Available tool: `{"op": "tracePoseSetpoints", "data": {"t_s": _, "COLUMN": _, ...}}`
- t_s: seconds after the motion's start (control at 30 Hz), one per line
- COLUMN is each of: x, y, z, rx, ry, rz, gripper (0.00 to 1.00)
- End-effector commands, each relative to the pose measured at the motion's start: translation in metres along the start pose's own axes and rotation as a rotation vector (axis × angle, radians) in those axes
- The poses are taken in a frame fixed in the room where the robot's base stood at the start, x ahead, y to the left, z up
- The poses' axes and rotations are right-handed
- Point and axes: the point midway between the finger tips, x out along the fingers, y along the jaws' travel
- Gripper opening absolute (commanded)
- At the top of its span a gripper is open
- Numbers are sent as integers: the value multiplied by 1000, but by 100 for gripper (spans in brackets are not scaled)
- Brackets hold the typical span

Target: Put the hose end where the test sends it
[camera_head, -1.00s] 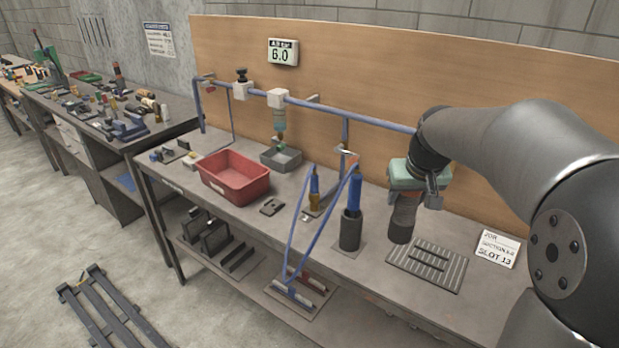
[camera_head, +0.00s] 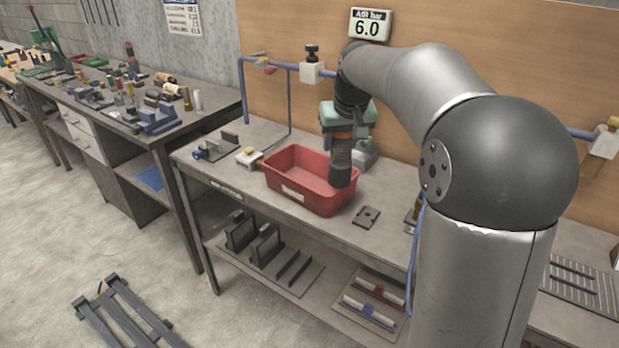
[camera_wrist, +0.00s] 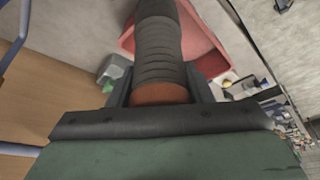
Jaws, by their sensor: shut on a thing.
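My gripper (camera_head: 341,130) is shut on the hose end (camera_head: 341,165), a short dark grey ribbed tube with an orange-brown band. The tube hangs upright below the jaws. In the wrist view the ribbed hose end (camera_wrist: 158,50) runs away from my gripper (camera_wrist: 160,92), with a finger on each side. In the head view its lower end overlaps the right end of the red bin (camera_head: 285,188). Whether it is over the bin or beside it, I cannot tell. The bin also shows in the wrist view (camera_wrist: 200,38), partly behind the tube.
A grey box (camera_head: 366,156) stands behind the hose end, partly hidden. A small dark plate (camera_head: 367,216) lies right of the bin. A slotted mat (camera_head: 575,285) lies far right. My arm hides the bench's middle.

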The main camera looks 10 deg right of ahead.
Motion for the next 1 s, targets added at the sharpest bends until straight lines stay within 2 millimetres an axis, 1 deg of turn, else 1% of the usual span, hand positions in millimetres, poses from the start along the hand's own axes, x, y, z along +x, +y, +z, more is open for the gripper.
{"op": "tracePoseSetpoints", "data": {"t_s": 0.03, "x": 7, "y": -3, "z": -10, "rx": -1, "ry": -4, "rz": -2, "gripper": 16}}
{"op": "tracePoseSetpoints", "data": {"t_s": 0.2, "x": 40, "y": -14, "z": -41, "rx": -2, "ry": -3, "rz": -3, "gripper": 16}}
{"op": "tracePoseSetpoints", "data": {"t_s": 0.27, "x": 51, "y": -18, "z": -52, "rx": -2, "ry": -2, "rz": -2, "gripper": 16}}
{"op": "tracePoseSetpoints", "data": {"t_s": 0.3, "x": 62, "y": -20, "z": -55, "rx": -1, "ry": -5, "rz": -2, "gripper": 16}}
{"op": "tracePoseSetpoints", "data": {"t_s": 0.4, "x": 86, "y": -23, "z": -61, "rx": -1, "ry": -4, "rz": -1, "gripper": 16}}
{"op": "tracePoseSetpoints", "data": {"t_s": 0.5, "x": 104, "y": -27, "z": -66, "rx": -1, "ry": -2, "rz": -2, "gripper": 16}}
{"op": "tracePoseSetpoints", "data": {"t_s": 0.8, "x": 128, "y": -30, "z": -72, "rx": 0, "ry": -1, "rz": -1, "gripper": 16}}
{"op": "tracePoseSetpoints", "data": {"t_s": 0.93, "x": 146, "y": -30, "z": -63, "rx": 1, "ry": -3, "rz": 0, "gripper": 16}}
{"op": "tracePoseSetpoints", "data": {"t_s": 1.0, "x": 153, "y": -30, "z": -61, "rx": 0, "ry": -1, "rz": -1, "gripper": 16}}
